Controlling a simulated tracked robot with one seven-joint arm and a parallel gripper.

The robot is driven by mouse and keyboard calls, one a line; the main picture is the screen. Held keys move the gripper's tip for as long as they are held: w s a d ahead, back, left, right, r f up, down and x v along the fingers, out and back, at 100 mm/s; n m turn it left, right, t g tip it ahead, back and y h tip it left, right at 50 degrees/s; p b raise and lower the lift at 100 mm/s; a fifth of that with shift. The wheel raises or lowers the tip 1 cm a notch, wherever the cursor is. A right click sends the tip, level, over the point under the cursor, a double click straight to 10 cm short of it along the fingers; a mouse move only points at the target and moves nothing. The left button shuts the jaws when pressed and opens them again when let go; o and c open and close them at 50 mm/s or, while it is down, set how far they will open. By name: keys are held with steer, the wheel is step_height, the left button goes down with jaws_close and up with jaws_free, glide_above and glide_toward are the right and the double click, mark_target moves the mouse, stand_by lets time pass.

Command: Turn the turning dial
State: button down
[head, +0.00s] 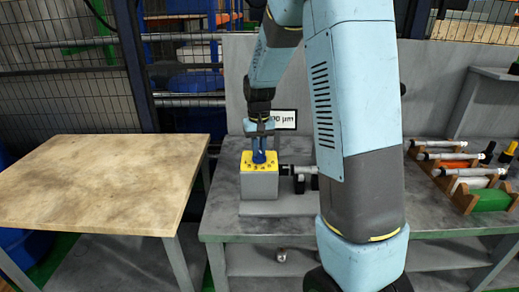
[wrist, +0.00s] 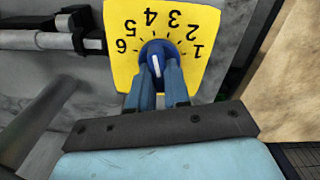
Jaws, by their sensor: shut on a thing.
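The turning dial (wrist: 157,52) is a dark blue knob with a white pointer line, set in a yellow plate (wrist: 200,24) numbered 1 to 6. In the wrist view the numbers appear upside down, and the white line stands nearly upright in the picture. In the head view the yellow plate (head: 249,168) tops a grey box (head: 259,186) on the workbench. My gripper (wrist: 160,78) points down at the dial with its blue fingers on either side of the knob, shut on it. In the head view my gripper (head: 258,150) covers part of the dial.
A dark cylindrical device (head: 298,172) sits right of the box. Wooden racks (head: 470,172) with tools stand at the right of the grey workbench (head: 270,225). A separate wooden table (head: 100,180) at the left is bare. A panel stands behind the box.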

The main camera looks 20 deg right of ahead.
steer(key=c, duration=1.1)
jaws_free()
step_height(320, 180, up, 14)
steer(key=shift+f, duration=0.2)
